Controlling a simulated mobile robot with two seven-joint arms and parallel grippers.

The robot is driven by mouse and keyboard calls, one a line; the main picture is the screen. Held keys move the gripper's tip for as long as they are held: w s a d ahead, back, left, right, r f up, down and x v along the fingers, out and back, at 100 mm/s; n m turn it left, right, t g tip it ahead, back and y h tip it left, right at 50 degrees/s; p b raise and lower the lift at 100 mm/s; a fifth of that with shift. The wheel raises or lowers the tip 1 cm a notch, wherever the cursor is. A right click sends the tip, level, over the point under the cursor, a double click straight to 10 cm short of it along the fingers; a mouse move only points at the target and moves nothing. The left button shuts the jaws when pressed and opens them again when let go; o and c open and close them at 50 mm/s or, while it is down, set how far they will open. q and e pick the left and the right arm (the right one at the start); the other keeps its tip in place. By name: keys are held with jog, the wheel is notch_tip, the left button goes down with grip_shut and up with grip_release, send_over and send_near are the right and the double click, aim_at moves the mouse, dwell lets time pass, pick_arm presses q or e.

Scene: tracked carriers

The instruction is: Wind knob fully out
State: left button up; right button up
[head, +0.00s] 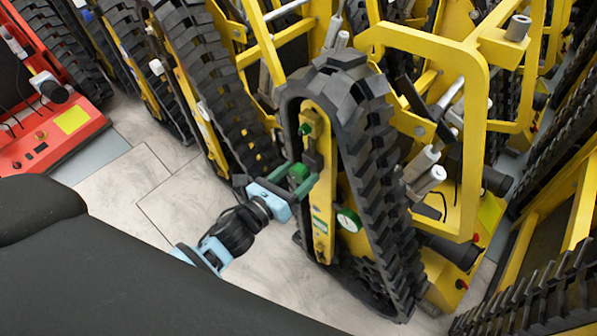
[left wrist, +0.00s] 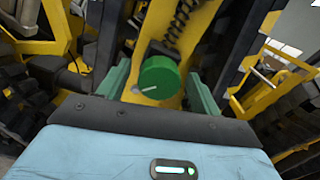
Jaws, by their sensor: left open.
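The round green knob (left wrist: 159,76) sits on a yellow plate of a tracked carrier and has a white line across its face. In the left wrist view it lies between the two green fingers of my left gripper (left wrist: 158,88), with a narrow gap on each side. In the head view the knob (head: 299,169) shows partly among the fingers of my left gripper (head: 301,179), at the side of the yellow bar (head: 318,205) inside the black track. The gripper is open around the knob. How far the knob stands out from the plate is not clear. My right gripper is not in view.
The carrier's black track (head: 365,150) closely surrounds the plate. A green piece (head: 306,129) sits higher on the bar and a round white-faced dial (head: 348,220) lower. More yellow tracked carriers crowd behind and right. A red machine (head: 45,120) stands left; pale floor (head: 165,200) is clear.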

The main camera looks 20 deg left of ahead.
pick_arm(q)
jog(key=shift+w+d, duration=0.15)
jog(key=shift+w, duration=0.25)
jog(key=shift+c, duration=0.3)
jog(key=c, duration=0.9)
jog(key=shift+c, duration=0.2)
jog(key=shift+n, duration=0.3)
